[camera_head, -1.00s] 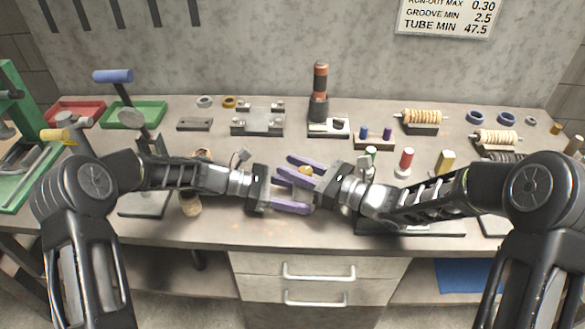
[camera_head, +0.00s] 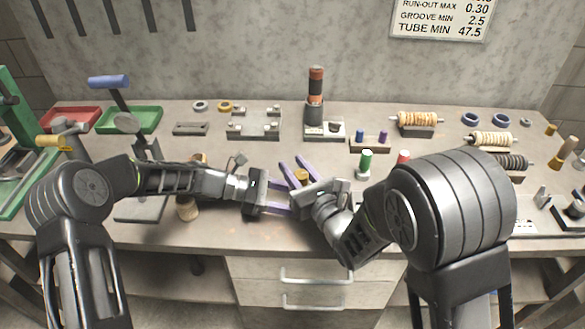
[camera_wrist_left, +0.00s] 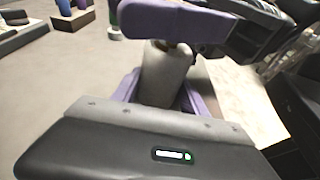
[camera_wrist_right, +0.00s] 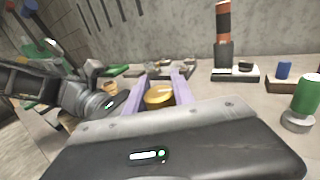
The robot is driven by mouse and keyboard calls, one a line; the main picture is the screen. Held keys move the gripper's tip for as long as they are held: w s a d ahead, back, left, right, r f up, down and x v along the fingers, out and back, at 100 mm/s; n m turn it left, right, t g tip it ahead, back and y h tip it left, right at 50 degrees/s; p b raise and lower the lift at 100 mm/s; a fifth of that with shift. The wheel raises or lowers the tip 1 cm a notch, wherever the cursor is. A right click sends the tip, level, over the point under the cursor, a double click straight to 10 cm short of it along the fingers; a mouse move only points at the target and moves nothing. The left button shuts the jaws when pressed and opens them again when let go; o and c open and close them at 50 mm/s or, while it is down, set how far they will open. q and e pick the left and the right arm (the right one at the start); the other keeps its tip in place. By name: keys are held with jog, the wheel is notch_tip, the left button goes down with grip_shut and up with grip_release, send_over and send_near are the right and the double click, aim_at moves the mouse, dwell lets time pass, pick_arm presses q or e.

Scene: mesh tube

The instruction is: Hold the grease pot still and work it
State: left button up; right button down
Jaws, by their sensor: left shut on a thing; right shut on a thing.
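The grease pot has a pale grey body, seen in the left wrist view (camera_wrist_left: 166,78), and a brass-coloured cap, seen in the right wrist view (camera_wrist_right: 159,96). The cap also shows small in the head view (camera_head: 301,175). My left gripper (camera_head: 284,198) is shut on the body from the left, low over the bench. My right gripper (camera_head: 294,167) is shut on the cap from above and the right, its purple fingers on either side of it. Its finger crosses above the body in the left wrist view. The pot's lower end is largely hidden by the grippers.
A green bottle-like piece (camera_head: 366,165) and a red one (camera_head: 403,158) stand close to my right arm. Behind are a grey fixture plate (camera_head: 254,124) and a dark post with an orange top (camera_head: 315,98). The bench front is mostly clear.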

jog(key=d+m+h, duration=0.1)
jog(key=m+h, duration=0.1)
jog(key=h, duration=0.2)
jog(key=m+t+h, duration=0.1)
jog(key=m+h, duration=0.2)
jog(key=h, duration=0.1)
jog(key=d+m+h, duration=0.1)
jog(key=m+h, duration=0.1)
jog(key=h, duration=0.2)
jog(key=shift+w+d+f+m+t, duration=0.15)
jog(key=shift+w+d+m+t, duration=0.05)
jog(key=shift+d+m+t, duration=0.2)
jog(key=shift+a+r, duration=0.2)
jog(key=shift+a, duration=0.05)
jog(key=c, duration=1.1)
grip_release()
jog(key=shift+o, duration=0.2)
jog(key=shift+d+f, duration=0.1)
jog(key=shift+d, duration=0.05)
jog(key=shift+d+f+n+y, duration=0.1)
jog(key=shift+f+n+y, duration=0.15)
jog(key=shift+n+y, duration=0.05)
